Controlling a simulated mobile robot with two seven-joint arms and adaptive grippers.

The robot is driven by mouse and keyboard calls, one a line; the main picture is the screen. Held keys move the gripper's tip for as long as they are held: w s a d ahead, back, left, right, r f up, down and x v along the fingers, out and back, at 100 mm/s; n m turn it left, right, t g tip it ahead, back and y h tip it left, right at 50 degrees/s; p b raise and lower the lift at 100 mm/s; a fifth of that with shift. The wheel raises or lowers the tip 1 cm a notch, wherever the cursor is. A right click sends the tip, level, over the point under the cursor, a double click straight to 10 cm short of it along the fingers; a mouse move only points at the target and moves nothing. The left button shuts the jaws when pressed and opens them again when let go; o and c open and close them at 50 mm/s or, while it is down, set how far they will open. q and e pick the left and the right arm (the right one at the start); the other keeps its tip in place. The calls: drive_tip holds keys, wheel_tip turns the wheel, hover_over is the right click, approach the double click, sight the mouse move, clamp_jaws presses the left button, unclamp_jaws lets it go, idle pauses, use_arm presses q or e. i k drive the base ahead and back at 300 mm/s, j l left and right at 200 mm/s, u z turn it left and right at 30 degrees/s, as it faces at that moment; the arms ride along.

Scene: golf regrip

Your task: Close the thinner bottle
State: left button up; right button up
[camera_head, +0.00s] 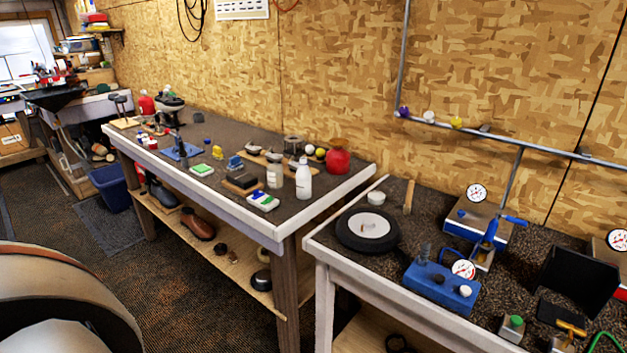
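Two pale bottles stand upright side by side near the front right corner of the long workbench (328,205). The right one (304,180) is white, taller and looks slimmer, with a narrow neck. The left one (274,178) is shorter and looks wider, with a pale label. At this size I cannot tell whether either bottle has its cap on, and I cannot pick out a loose cap for certain. Neither of my grippers is in view, and nothing is touching the bottles.
A red rounded container (337,160) stands behind the bottles. A dark block (241,184) and a green-and-white box (263,201) lie to their left. A second bench at right holds a black wheel (367,229) and a blue gauge device (441,287).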

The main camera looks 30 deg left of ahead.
sight(304, 189)
drive_tip(key=u, duration=0.5)
drive_tip(key=i+j+u, duration=0.1)
drive_tip(key=u, duration=0.35)
drive_tip(key=i+u, duration=0.15)
drive_tip(key=u, duration=0.25)
drive_tip(key=i+u, duration=0.1)
drive_tip(key=u, duration=0.35)
drive_tip(key=i+l, duration=0.1)
drive_tip(key=i, duration=0.6)
drive_tip(key=z, duration=0.4)
drive_tip(key=i+j+z, duration=0.1)
drive_tip(key=j+z, duration=1.15)
drive_tip(key=j, duration=0.55)
